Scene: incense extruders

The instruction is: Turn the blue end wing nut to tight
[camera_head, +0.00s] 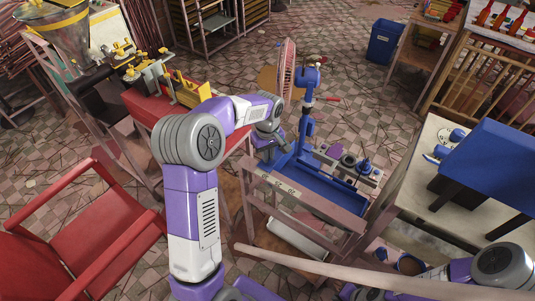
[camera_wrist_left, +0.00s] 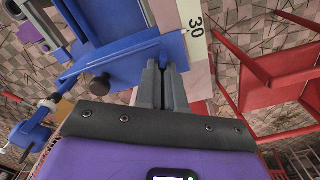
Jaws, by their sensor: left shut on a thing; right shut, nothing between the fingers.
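The blue extruder (camera_head: 305,130) stands on a cart, its upright post topped by a blue head, with a long blue tray (camera_head: 322,190) in front. My left gripper (camera_head: 272,143) reaches to the left side of the extruder. In the left wrist view its fingers (camera_wrist_left: 164,68) are close together at the edge of the blue frame (camera_wrist_left: 110,60), shut on a small blue part there. That part fits the end wing nut, but the fingers hide most of it, so its angle cannot be told. My right arm (camera_head: 455,272) shows at the lower right; its fingers are not visible.
A red chair (camera_head: 85,230) stands at left. A blue stool (camera_head: 490,165) sits on the right table. A pale beam (camera_head: 330,266) crosses the front.

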